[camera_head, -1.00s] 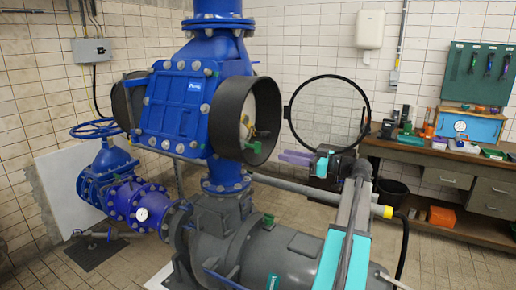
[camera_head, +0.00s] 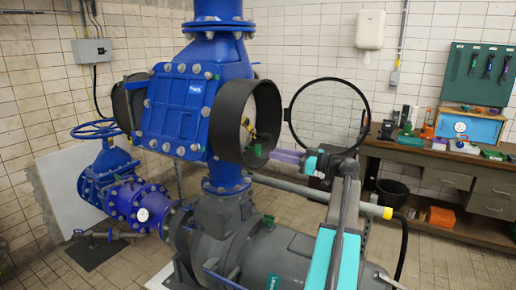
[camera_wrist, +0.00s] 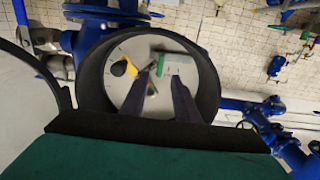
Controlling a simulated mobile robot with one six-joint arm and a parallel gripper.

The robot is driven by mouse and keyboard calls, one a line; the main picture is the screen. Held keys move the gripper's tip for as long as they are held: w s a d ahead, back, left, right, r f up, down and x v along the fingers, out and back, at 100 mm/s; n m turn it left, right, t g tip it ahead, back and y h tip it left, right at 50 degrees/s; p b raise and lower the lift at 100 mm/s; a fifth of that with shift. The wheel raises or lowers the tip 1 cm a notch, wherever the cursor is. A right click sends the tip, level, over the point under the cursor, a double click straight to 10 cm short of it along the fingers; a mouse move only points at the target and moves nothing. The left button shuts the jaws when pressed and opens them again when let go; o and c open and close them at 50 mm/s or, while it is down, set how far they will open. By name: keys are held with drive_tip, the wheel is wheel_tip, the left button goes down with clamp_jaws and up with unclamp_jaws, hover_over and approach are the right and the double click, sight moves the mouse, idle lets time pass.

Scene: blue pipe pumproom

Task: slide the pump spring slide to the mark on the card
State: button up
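A round black-rimmed opening (camera_head: 247,122) on the side of the blue pump housing holds small parts. In the wrist view, inside this opening (camera_wrist: 92,85), a green piece (camera_wrist: 190,66) stands against a whitish block or card (camera_wrist: 176,78). I cannot tell for sure which part is the spring slide, and no mark is readable. A yellow part with a black knob (camera_wrist: 119,68) sits to the left. My gripper (camera_head: 277,157) points its purple fingers at the opening. In the wrist view, the fingers (camera_wrist: 163,80) look parted and empty, below the green piece.
A black ring with a clear pane (camera_head: 327,113) stands beside the opening, just above my gripper. A workbench (camera_head: 440,160) is at the right. The blue handwheel valve (camera_head: 95,129) is at the left.

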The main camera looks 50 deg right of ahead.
sight(259, 149)
drive_tip(key=shift+p+x, duration=1.6)
drive_tip(key=shift+x, duration=3.1)
clamp_jaws()
